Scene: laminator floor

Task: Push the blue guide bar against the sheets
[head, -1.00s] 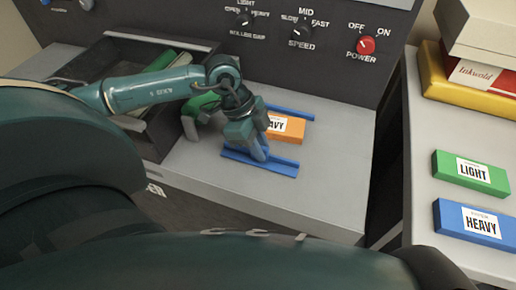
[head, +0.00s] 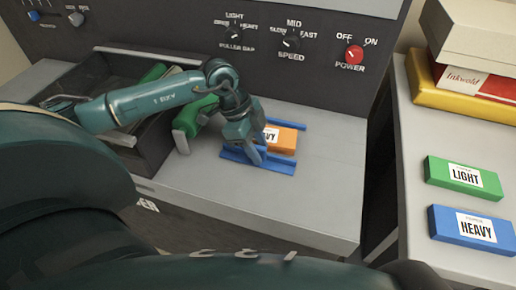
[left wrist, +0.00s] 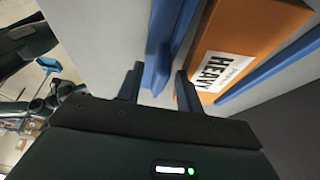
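The blue guide bar (head: 276,166) lies on the grey machine bed, on the near side of the orange HEAVY block (head: 284,140), roughly parallel to it. The bar also shows in the left wrist view (left wrist: 183,32), with a narrow strip of bed between it and the block (left wrist: 262,28). A second blue bar (head: 290,124) runs along the block's far side. No separate loose sheets can be made out. My left gripper (head: 256,155) is low at the near bar. In the wrist view its fingers (left wrist: 158,85) are apart, with the bar's upright tab between their tips. My right gripper is not in view.
A dark open tray (head: 92,66) with green items is at the left. The control panel with knobs and a red power switch (head: 354,54) stands behind. Green LIGHT (head: 464,178) and blue HEAVY (head: 472,227) blocks lie on the right table. The bed's front right is clear.

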